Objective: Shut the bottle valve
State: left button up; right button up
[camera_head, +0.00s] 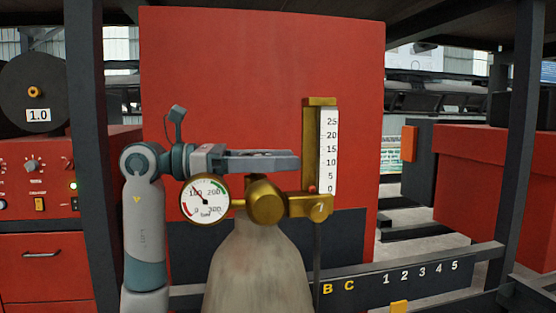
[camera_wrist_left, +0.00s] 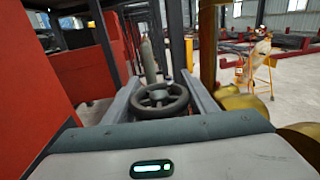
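The grey-white gas bottle (camera_head: 258,275) stands upright in the centre of the head view. A brass valve body and regulator (camera_head: 265,202) sit on its neck, with a round gauge (camera_head: 204,199) at left and a scaled flow tube (camera_head: 328,150) at right. My left gripper (camera_head: 285,160) lies level just above the brass body. In the left wrist view, the dark valve handwheel (camera_wrist_left: 158,98) sits between the two fingers of this gripper (camera_wrist_left: 162,78), which are spread apart. Whether they touch its rim I cannot tell. The handwheel is hidden in the head view. My right gripper is out of view.
A red panel (camera_head: 260,75) stands behind the bottle. Dark posts (camera_head: 88,130) rise at left and right. A red control cabinet (camera_head: 38,180) is at left, a rail with letters and numbers (camera_head: 420,272) at lower right. The flow tube stands close right of the fingertips.

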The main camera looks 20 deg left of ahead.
pick_arm(q)
jog(key=shift+s+m+g+h, duration=0.1)
jog(key=shift+m+g+h, duration=0.2)
jog(key=shift+m+g, duration=0.15)
jog(key=shift+s+a+r+m+g+y+p, duration=0.15)
jog(key=shift+s+m+g+y, duration=0.45)
jog(key=shift+m+g, duration=2.2)
jog(key=shift+s+f+m+g+y+p, duration=0.15)
jog(key=shift+s+m+g, duration=1.15)
jog(key=shift+g, duration=2.6)
jog(key=shift+s+a+r+m+g+y+p, duration=0.1)
jog(key=shift+s+m+g+y+p, duration=0.25)
jog(key=shift+m+g, duration=2.65)
jog(key=shift+n+g, duration=0.25)
jog(key=shift+g, duration=0.2)
jog(key=o, duration=1.1)
jog(key=shift+c, duration=0.2)
